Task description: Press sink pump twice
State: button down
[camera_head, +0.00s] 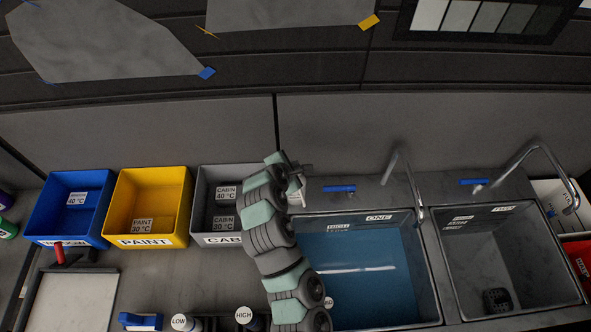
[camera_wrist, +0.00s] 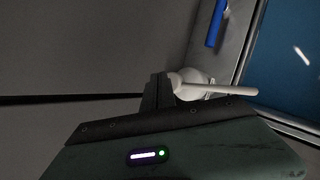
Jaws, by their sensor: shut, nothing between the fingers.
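The pump is white with a long thin spout and a rounded head; it shows in the wrist view (camera_wrist: 198,84). In the head view a small white part of the pump (camera_head: 296,193) shows beside the left sink's back left corner, mostly hidden by my arm. My gripper (camera_head: 301,170) is shut and empty above the back counter at the pump. In the wrist view the dark fingers of my gripper (camera_wrist: 158,90) are right beside the pump head and overlap its left edge. I cannot tell whether they touch.
The left sink (camera_head: 355,270) holds blue water; the right sink (camera_head: 510,260) has a dark drain piece. Curved taps (camera_head: 410,185) and blue handles (camera_head: 340,188) stand behind them. Blue (camera_head: 70,238), yellow (camera_head: 112,240) and grey (camera_head: 202,233) bins stand left of my arm.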

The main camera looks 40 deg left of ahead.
jog(key=shift+f+b, duration=0.65)
jog(key=shift+f, duration=0.35)
dwell(0.6)
dwell(0.3)
jog(key=shift+r+p, duration=0.7)
jog(key=shift+r, duration=0.6)
jog(key=shift+r+p, duration=1.25)
jog(key=shift+r, duration=1.35)
